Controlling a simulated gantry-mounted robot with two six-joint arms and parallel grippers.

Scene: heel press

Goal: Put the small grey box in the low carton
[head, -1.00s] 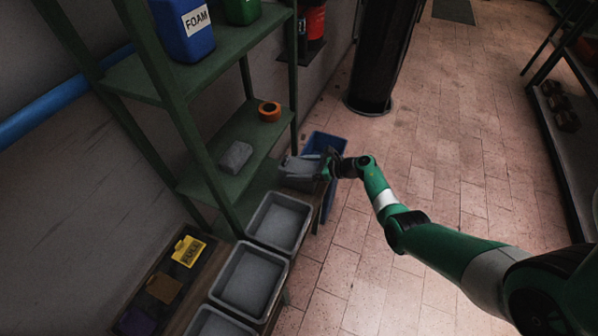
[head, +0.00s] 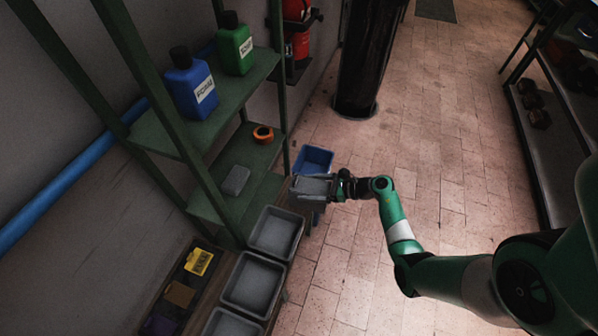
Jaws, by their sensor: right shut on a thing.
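My right gripper (head: 337,188) is shut on a grey box-like thing (head: 312,185). The gripper holds it from its right side, above the far end of the row of grey trays, in front of a blue bin. A small grey block (head: 236,180) lies on the lower green shelf, apart from the gripper. From this view I cannot tell for sure which of the two is the small grey box. I cannot make out a low carton. What lies directly under the held thing is partly hidden. My left gripper is not in view.
Open grey trays (head: 276,254) line the bench at lower left. A blue bin (head: 314,155) is behind the gripper. The green shelf holds blue (head: 190,85) and green (head: 235,45) bottles and an orange roll (head: 263,134). The tiled floor to the right is clear.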

